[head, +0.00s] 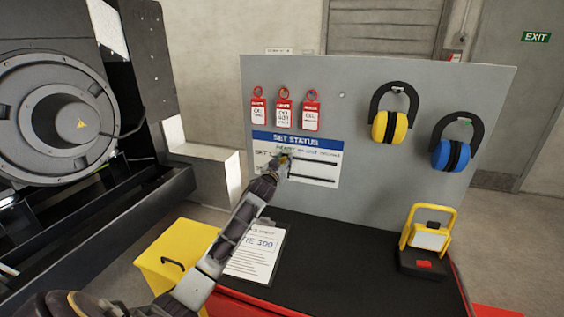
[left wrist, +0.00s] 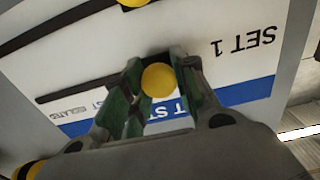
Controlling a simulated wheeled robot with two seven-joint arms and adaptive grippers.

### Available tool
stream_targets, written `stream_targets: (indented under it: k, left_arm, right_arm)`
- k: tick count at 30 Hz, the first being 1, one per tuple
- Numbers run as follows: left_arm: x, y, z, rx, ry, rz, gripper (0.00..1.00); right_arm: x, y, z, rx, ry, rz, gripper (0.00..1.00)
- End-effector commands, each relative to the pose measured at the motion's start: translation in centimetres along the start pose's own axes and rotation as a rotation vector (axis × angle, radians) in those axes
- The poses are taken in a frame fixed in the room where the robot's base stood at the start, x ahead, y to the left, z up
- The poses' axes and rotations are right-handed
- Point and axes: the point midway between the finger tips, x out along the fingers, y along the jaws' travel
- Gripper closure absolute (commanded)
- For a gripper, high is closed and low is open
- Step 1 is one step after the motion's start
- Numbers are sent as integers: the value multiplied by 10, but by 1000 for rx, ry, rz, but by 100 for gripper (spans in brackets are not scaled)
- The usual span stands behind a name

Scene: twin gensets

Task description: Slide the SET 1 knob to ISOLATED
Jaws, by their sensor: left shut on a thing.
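The SET STATUS board (head: 322,173) is a white sheet with a blue header on the grey panel. It shows upside down in the left wrist view (left wrist: 235,75). The yellow SET 1 knob (left wrist: 158,80) is between the fingers of my left gripper (left wrist: 155,88), which is shut on it. The knob is at the slot end near the SET 1 label; the dark slot (left wrist: 75,90) runs away from it towards the ISOLATED heading. In the head view my left gripper (head: 285,162) covers the knob. A second yellow knob (left wrist: 133,2) shows at the top edge of the wrist view. My right gripper is not in view.
Red tags (head: 284,113) hang above the board. Yellow (head: 391,127) and blue (head: 451,155) ear defenders hang to the right. A clipboard (head: 256,252) and a yellow work lamp (head: 428,238) are on the black bench top (head: 350,260). A genset stands left.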

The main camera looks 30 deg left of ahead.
Motion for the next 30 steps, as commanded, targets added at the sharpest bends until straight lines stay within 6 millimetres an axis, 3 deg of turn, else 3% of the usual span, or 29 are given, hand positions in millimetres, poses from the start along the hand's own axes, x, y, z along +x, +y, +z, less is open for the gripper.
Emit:
stream_targets:
  k: [21,30]
  left_arm:
    - [0,71,3,-3,-3,3,100]
    - [0,84,2,-1,-3,2,100]
  right_arm:
    - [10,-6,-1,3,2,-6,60]
    - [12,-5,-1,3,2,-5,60]
